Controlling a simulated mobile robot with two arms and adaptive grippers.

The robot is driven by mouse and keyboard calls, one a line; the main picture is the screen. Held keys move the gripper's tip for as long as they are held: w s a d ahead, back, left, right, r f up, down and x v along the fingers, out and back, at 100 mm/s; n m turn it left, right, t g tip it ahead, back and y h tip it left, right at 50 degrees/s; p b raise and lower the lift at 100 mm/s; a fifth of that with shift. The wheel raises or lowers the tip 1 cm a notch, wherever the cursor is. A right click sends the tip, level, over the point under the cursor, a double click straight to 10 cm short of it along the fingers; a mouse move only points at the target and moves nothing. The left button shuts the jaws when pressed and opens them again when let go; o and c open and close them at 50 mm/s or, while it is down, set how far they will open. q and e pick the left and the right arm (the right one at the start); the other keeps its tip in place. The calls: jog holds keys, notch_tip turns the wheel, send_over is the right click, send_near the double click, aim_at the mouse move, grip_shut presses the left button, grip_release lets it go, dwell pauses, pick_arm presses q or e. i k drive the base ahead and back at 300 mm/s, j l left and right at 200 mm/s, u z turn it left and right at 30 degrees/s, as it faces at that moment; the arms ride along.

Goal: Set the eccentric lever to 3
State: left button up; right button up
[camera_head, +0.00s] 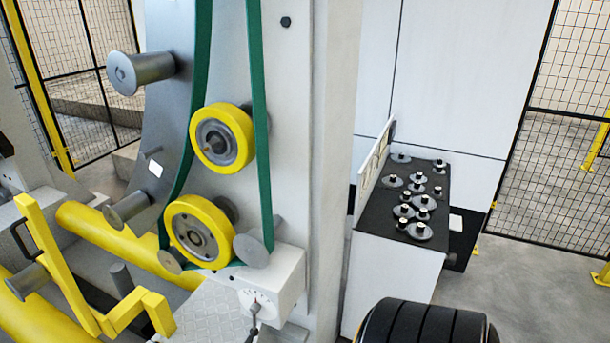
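The eccentric lever (253,318) is a small dark lever on the front of a white box (284,283) at the lower middle of the head view. It points downward, and its lower end is close to the bottom edge of the picture. A small dial (259,299) with tick marks sits behind its pivot. The numbers are too small to read, so I cannot tell its setting. Neither of my grippers is in view.
Two yellow wheels (240,137) and a green belt (262,190) are above the box. Yellow bars (62,262) stand at the left. A dark-topped table (373,226) with several metal discs is at the right. Mesh fencing (540,190) stands behind.

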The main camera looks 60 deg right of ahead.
aim_at(255, 308)
jog(key=k+l+z, duration=0.1)
jog(key=z, duration=1.2)
